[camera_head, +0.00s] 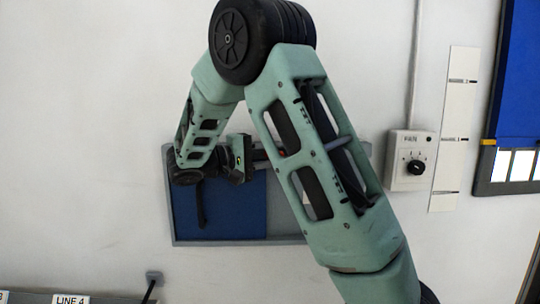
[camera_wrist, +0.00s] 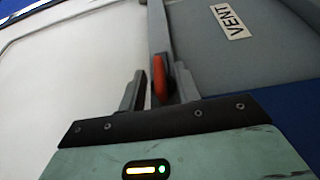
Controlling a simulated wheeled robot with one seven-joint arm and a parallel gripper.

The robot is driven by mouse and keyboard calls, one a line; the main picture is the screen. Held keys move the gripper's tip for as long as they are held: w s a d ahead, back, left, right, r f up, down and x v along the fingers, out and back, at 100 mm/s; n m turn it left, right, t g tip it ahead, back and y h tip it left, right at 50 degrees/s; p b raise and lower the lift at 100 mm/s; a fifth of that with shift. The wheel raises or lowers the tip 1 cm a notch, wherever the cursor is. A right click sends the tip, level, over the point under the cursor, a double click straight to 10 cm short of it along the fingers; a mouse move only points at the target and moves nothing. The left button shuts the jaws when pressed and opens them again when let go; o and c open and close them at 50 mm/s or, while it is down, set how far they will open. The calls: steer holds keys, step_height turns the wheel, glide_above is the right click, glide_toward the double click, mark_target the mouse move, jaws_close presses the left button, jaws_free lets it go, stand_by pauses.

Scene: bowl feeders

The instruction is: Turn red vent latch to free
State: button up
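The red vent latch (camera_wrist: 159,77) is in the middle of the wrist view. It lies along a grey frame bar (camera_wrist: 158,28), its long side running up and down in the picture. My gripper (camera_wrist: 160,88) is open, with one finger on each side of the latch. A gap shows between the latch and the left finger; contact with the right finger is hard to tell. In the head view my gripper (camera_head: 259,153) is at the upper part of the blue, grey-framed wall panel (camera_head: 240,213), and my arm hides much of it.
A "VENT" label (camera_wrist: 230,20) is on the grey surface right of the latch. In the head view, a FAN switch box (camera_head: 410,160) and a tall marked strip (camera_head: 454,130) are on the wall to the right. A blue board (camera_head: 520,75) hangs farther right.

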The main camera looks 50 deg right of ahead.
steer(key=b+v, duration=0.2)
steer(key=v, duration=1.5)
steer(key=shift+a, duration=0.2)
